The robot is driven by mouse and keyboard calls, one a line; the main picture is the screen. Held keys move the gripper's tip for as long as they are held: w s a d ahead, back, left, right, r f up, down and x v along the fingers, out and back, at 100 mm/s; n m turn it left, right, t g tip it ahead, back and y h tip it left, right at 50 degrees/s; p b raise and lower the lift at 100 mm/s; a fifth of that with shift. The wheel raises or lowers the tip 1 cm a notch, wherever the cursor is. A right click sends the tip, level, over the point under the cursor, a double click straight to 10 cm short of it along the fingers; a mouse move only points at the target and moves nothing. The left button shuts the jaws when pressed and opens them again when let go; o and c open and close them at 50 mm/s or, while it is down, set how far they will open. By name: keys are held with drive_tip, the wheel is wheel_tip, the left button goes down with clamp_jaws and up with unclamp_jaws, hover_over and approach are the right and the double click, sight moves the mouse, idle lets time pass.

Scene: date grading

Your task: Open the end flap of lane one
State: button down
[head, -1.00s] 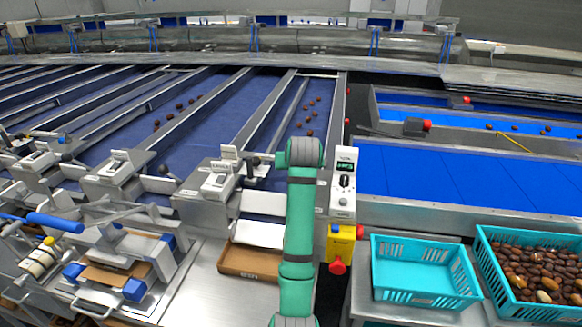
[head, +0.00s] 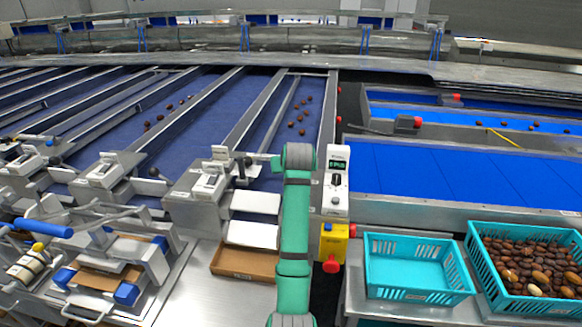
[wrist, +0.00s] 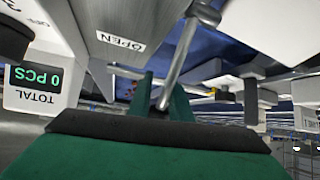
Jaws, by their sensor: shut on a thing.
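My gripper (wrist: 163,100) is shut on a metal lever rod (wrist: 188,45), which runs up between its green fingers in the wrist view. A metal face beside the rod carries an OPEN label (wrist: 121,42). In the head view my gripper (head: 263,159) reaches left from the wrist to the lever by the lane end; the fingers are small there and partly hidden. Below the lane end are a pale upper plate (head: 255,203) and a lower sloping plate (head: 252,235); I cannot tell which is the flap. An open cardboard box (head: 243,263) sits under them.
A counter box (wrist: 36,79) reading TOTAL 0 PCS is close to my gripper. A white control post (head: 335,185) with a yellow red-button box (head: 333,243) stands right of my arm. An empty turquoise crate (head: 413,293) and a date-filled crate (head: 481,288) are at right.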

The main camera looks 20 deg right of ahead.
drive_tip(key=shift+w+a+r, duration=0.15)
drive_tip(key=shift+a+r, duration=0.05)
drive_tip(key=shift+w+a+r, duration=0.15)
drive_tip(key=shift+a+r, duration=0.05)
drive_tip(key=shift+a, duration=0.05)
drive_tip(key=c, duration=1.4)
unclamp_jaws()
drive_tip(key=shift+c, duration=0.2)
drive_tip(key=shift+d, duration=0.2)
drive_tip(key=shift+s, duration=0.2)
drive_tip(key=v, duration=1)
drive_tip(key=shift+s+r, duration=0.15)
drive_tip(key=shift+s, duration=0.1)
drive_tip(key=shift+w, duration=0.1)
